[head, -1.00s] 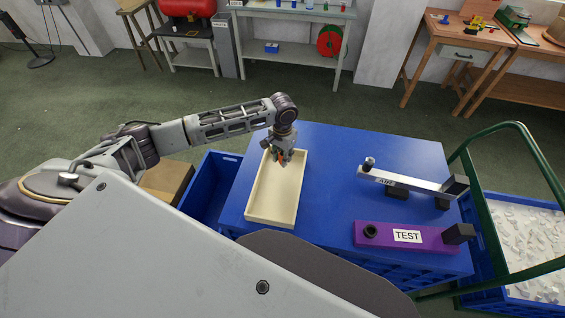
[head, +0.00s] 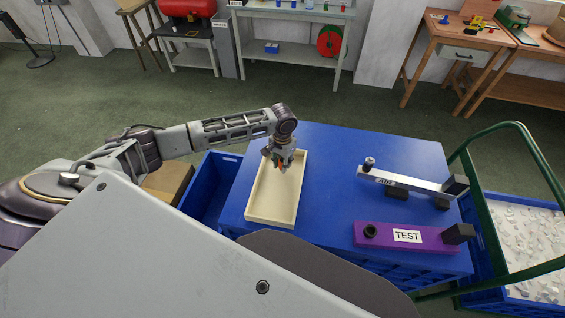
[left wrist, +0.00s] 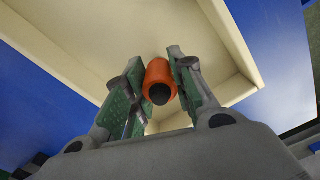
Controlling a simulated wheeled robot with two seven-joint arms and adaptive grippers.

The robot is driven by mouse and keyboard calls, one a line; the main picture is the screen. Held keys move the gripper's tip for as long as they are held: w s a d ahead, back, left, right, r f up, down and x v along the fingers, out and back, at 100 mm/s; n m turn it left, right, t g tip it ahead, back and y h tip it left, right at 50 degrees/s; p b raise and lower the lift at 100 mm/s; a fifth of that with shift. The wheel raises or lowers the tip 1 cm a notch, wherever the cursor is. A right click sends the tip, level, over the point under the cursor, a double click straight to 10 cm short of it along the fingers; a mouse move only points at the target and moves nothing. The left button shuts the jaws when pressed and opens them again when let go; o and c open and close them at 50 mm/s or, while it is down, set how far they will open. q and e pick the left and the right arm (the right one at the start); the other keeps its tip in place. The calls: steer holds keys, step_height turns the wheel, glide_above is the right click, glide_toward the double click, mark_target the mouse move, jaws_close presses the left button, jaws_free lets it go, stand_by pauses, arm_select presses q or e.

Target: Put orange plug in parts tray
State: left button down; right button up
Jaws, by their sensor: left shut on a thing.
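The orange plug (left wrist: 160,76), with a dark round end facing the camera, sits between the green-padded fingers of my left gripper (left wrist: 158,90) in the left wrist view. The left gripper (head: 283,165) is shut on it. In the head view the gripper hangs over the far end of the cream parts tray (head: 272,202), pointing down, and mostly hides the plug. The tray floor shows behind the plug in the left wrist view. I cannot tell whether the plug touches the tray floor. My right gripper is not in view.
The tray lies on a blue table (head: 330,170). To its right are a grey bar marked AIR (head: 410,180) and a purple TEST block (head: 400,236). A blue bin (head: 210,190) stands to the left, and a crate of pale pieces (head: 530,240) to the right.

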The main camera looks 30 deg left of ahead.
arm_select(q)
steer(key=c, duration=1.2)
jaws_free()
steer(key=shift+f, duration=0.1)
steer(key=shift+r, duration=6.15)
